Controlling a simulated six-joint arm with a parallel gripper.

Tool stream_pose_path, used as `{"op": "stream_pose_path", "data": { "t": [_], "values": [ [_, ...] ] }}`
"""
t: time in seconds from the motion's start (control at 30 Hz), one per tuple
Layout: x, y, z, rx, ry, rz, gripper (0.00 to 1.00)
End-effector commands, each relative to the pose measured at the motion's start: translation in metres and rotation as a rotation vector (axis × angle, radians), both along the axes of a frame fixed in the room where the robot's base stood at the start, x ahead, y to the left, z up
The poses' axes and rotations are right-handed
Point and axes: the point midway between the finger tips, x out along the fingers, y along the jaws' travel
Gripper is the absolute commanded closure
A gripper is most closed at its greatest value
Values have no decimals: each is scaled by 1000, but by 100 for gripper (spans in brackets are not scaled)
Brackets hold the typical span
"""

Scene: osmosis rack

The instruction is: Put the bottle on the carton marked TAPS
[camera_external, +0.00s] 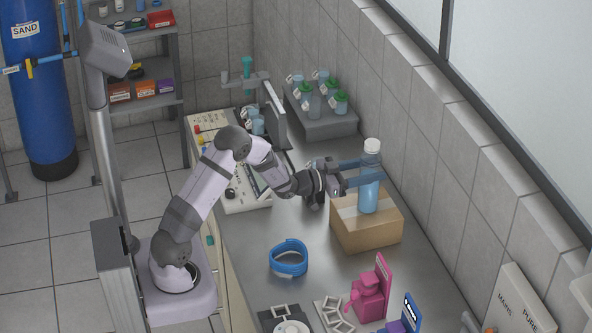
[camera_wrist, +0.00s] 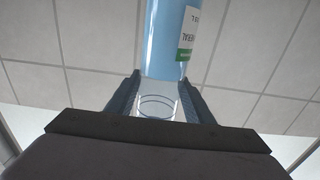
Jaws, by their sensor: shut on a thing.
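The bottle (camera_external: 368,194), light blue with a white cap, stands upright over the top of the brown cardboard carton (camera_external: 357,238). Its base appears at the carton's top face; I cannot tell if it is touching. No TAPS marking is readable on the carton's visible sides. My gripper (camera_external: 366,172) reaches in from the left, its blue fingers shut around the bottle's upper body. In the wrist view the bottle (camera_wrist: 165,40) rises between the two fingers of my gripper (camera_wrist: 161,80), with a white and green label on its right side. The carton is not seen in the wrist view.
A grey rack (camera_external: 325,124) of green-capped bottles stands behind the carton, near the tiled wall. A blue ring-shaped thing (camera_external: 288,258) lies in front on the bench (camera_external: 328,275). A pink device (camera_external: 370,292) stands at the front right. Bare bench separates the ring and carton.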

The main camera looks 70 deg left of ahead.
Motion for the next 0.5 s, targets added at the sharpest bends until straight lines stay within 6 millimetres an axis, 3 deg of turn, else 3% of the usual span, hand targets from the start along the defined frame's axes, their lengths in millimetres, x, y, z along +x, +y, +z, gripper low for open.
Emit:
{"op": "stream_pose_path", "data": {
  "t": [0.3, 0.33, 0.4, 0.5],
  "values": [
    [0, 0, -2, 1, -5, 0, 86],
    [0, 0, -3, 0, 0, 0, 48],
    [0, 0, -2, 0, 0, 0, 34],
    [0, 0, -2, -1, 0, 0, 34]
  ]
}}
